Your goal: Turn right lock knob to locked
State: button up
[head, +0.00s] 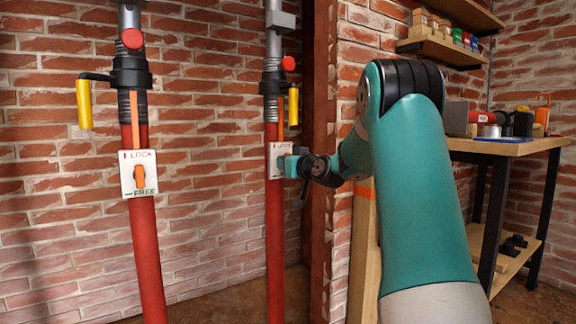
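The right lock plate (273,160) is white with red lettering, fixed on the right red post (274,230). My gripper (284,166) is at the right side of this plate, reaching in from the right, and covers part of it. The right knob is hidden behind my gripper, so its setting does not show. My fingers are too small and too covered to tell whether they are open, shut or touching the knob.
The left red post (146,255) carries a similar plate (128,181) marked LOCK and FREE, with an orange upright knob (139,177). Yellow handles (84,104) (293,106) stick out above. A wooden workbench (500,146) stands at right. Brick wall (210,200) is behind the posts.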

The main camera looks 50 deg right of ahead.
jog(key=shift+f, duration=0.1)
jog(key=o, duration=0.8)
jog(key=shift+c, duration=0.2)
jog(key=v, duration=1.7)
jog(key=shift+s+p, duration=0.25)
jog(key=shift+p, duration=0.05)
jog(key=shift+a, duration=0.1)
